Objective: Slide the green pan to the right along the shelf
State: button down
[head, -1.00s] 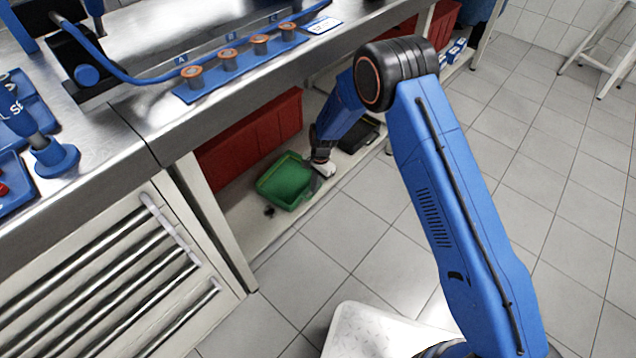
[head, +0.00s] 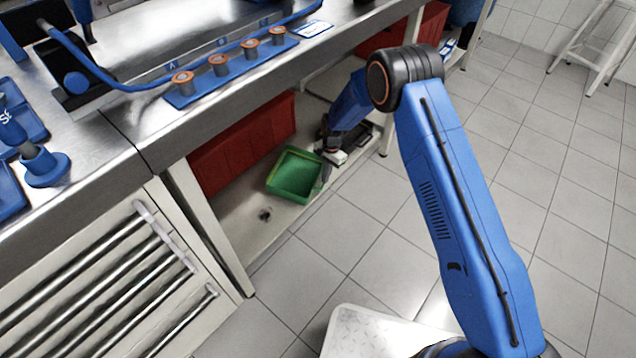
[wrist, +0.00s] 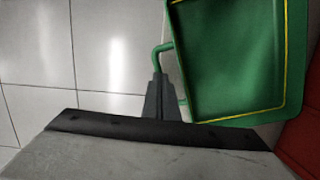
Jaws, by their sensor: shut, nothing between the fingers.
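The green pan (head: 294,175) is a shallow rectangular tray with a yellow line inside its rim. It rests on the low shelf (head: 240,218) under the bench. In the wrist view the pan (wrist: 232,60) fills the upper right, with a green loop handle on its left side. My gripper (wrist: 158,88) is shut and empty, and its tip overlaps the handle, hiding the handle's middle. In the head view my gripper (head: 325,173) is at the pan's right side. I cannot tell whether it touches the handle.
Red bins (head: 240,145) stand behind the pan on the shelf. A dark tray (head: 364,134) lies further right, partly behind my arm. A shelf leg (head: 386,140) stands beyond it.

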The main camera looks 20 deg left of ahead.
jog(key=shift+w+d, duration=0.1)
jog(key=shift+r, duration=0.7)
jog(key=shift+d, duration=0.1)
